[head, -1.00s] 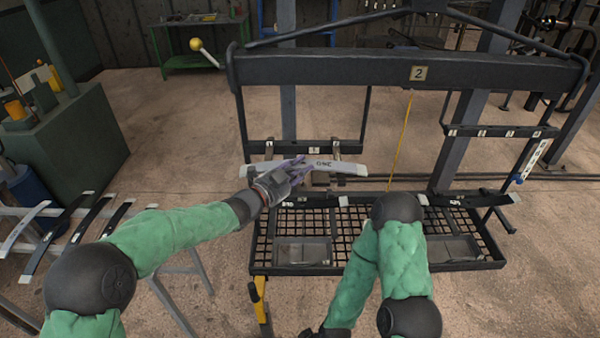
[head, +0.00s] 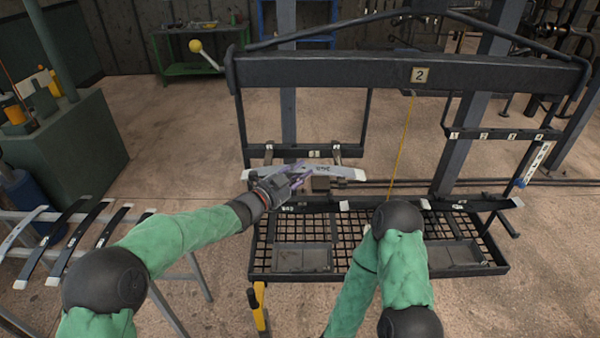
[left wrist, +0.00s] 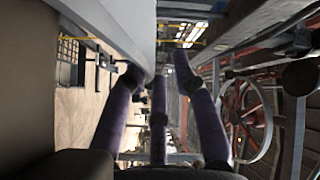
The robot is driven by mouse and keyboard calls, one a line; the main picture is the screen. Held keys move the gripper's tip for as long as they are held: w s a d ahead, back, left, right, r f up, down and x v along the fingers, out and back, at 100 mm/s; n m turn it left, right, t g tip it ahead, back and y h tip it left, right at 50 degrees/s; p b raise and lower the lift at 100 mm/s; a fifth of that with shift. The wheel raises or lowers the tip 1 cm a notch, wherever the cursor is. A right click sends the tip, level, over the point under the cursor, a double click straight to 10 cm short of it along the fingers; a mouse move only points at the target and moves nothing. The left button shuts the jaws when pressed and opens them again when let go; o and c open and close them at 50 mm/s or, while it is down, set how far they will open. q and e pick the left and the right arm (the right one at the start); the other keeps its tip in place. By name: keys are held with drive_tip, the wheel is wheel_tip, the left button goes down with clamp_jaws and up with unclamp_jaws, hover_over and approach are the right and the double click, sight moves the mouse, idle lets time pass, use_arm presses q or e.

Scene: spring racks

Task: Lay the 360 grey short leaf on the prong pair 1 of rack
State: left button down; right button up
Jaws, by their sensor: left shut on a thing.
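My left gripper (head: 296,176) is shut on the light grey leaf (head: 347,174), which has dark print on it and white ends. The leaf is held about level in front of the left rail (head: 300,150) of the rack (head: 330,70). Two prongs (head: 337,153) show just behind and above it; I cannot tell whether the leaf touches them. The left wrist view shows the leaf (left wrist: 140,25) as a broad grey strip between my purple fingers (left wrist: 160,95). My right arm reaches down in front of the rack, with its gripper out of view.
A mesh tray (head: 345,235) with shallow bins lies below the rail. The rack's right side has a numbered rail (head: 495,133). Several other leaves (head: 70,235) lie on a stand at the left. A yellow-handled thing (head: 258,305) is near the tray's front left.

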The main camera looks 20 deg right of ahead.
use_arm(q)
drive_tip(key=shift+r, duration=0.25)
drive_tip(key=c, duration=0.9)
unclamp_jaws()
drive_tip(key=shift+f, duration=0.4)
drive_tip(key=v, duration=1.2)
drive_tip(key=shift+r, duration=0.3)
drive_tip(key=shift+f, duration=0.1)
